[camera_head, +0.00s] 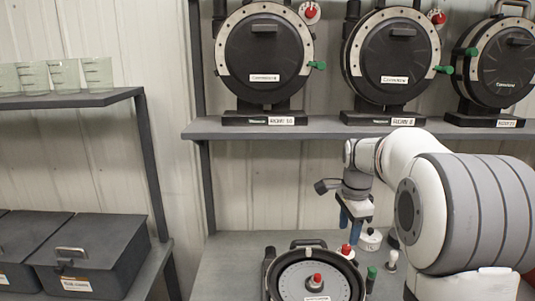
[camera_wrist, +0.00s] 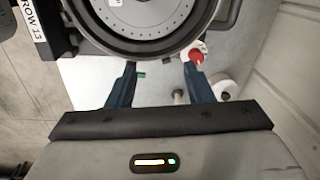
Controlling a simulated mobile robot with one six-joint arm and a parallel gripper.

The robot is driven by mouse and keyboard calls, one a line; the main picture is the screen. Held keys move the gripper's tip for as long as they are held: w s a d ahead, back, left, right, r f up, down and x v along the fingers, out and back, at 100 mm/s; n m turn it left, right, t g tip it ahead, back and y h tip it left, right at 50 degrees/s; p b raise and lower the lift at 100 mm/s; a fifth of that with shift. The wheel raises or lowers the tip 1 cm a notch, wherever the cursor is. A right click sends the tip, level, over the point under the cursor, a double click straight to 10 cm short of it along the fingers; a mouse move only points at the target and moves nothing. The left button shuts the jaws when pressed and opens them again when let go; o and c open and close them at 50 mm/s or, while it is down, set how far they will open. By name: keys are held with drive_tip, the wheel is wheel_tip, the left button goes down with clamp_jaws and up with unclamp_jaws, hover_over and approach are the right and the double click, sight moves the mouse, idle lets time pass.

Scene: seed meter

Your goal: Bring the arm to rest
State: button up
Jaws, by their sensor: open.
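My gripper (camera_head: 350,222) points down above the grey bench, at the end of my white and grey arm. Its blue fingers are apart in the wrist view (camera_wrist: 160,68), with nothing held between them. An open round seed meter (camera_head: 313,280) with a grey perforated disc and a red centre knob lies on the bench, left of and nearer than the gripper. In the wrist view the seed meter (camera_wrist: 146,18) fills the top, beyond the fingertips. A red-knobbed white part (camera_wrist: 196,55) shows close to the right fingertip; I cannot tell whether they touch.
Small parts stand on the bench: a white round piece (camera_head: 370,240), a green-topped piece (camera_head: 371,275) and a red-topped piece (camera_head: 346,250). Black seed meters (camera_head: 263,55) line the shelf (camera_head: 215,130) above. Lidded bins (camera_head: 85,250) and clear cups (camera_head: 65,75) are at left.

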drive_tip(key=s+a+f+n+t, duration=0.1)
drive_tip(key=s+a+n, duration=0.2)
drive_tip(key=s+n, duration=0.5)
drive_tip(key=s+a+f+n+t, duration=0.1)
drive_tip(key=s+n, duration=0.7)
drive_tip(key=s, duration=1)
drive_tip(key=shift+a+f, duration=0.45)
drive_tip(key=shift+a, duration=0.8)
